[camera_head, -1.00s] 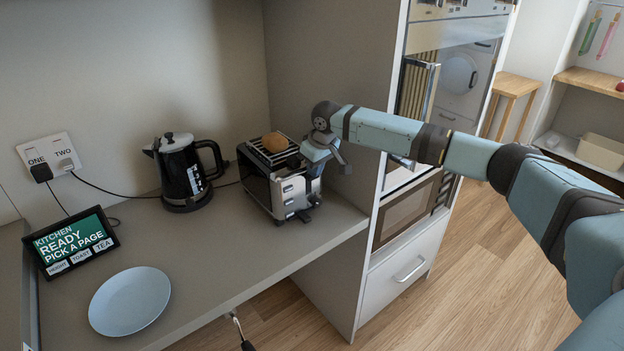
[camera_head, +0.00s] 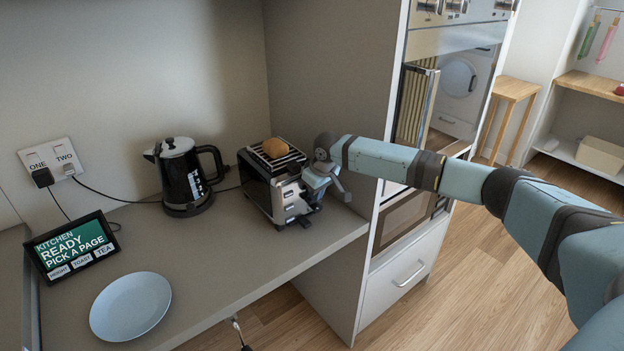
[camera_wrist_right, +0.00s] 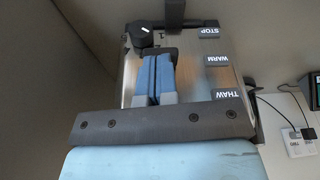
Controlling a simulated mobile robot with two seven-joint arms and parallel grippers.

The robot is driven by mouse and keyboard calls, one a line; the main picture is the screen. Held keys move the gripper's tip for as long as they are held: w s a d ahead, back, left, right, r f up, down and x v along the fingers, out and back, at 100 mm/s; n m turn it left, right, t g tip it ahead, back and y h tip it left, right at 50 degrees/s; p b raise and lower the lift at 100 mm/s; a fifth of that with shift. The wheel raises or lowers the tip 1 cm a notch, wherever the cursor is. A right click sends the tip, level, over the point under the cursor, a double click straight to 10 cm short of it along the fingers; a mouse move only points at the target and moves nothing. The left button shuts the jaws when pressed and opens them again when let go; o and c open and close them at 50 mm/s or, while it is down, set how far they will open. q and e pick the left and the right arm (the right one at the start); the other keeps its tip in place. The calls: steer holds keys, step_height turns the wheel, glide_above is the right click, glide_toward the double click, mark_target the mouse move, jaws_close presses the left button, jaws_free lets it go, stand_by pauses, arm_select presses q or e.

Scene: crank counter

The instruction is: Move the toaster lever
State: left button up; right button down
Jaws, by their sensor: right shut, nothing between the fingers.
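The toaster (camera_head: 257,184) is a dark and silver box on the counter, with a piece of bread (camera_head: 275,147) showing at its top slots. My right gripper (camera_head: 308,190) is at the toaster's right-hand end face. In the right wrist view the end face (camera_wrist_right: 200,60) fills the middle, with a dark knob and STOP, WARM and THAW buttons upside down. The two blue fingers (camera_wrist_right: 154,62) are together and empty, close in front of this face. A dark tab (camera_wrist_right: 175,12) sticks out beyond the fingertips; I cannot tell whether it is the lever or whether the fingers touch it. My left gripper is not in view.
A black and silver kettle (camera_head: 182,177) stands left of the toaster. A tablet (camera_head: 72,246), a blue plate (camera_head: 130,306) and a wall socket (camera_head: 52,160) are further left. A tall cabinet side (camera_head: 335,90) is close behind and right. The counter before the toaster is clear.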

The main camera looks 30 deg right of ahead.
arm_select(q)
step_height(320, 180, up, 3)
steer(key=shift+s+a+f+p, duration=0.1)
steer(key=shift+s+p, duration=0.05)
steer(key=shift+p, duration=1.05)
arm_select(e)
steer(key=s+v, duration=0.2)
steer(key=v, duration=1.3)
steer(key=shift+d, duration=0.25)
steer(key=shift+s+f, duration=0.1)
steer(key=shift+s, duration=0.05)
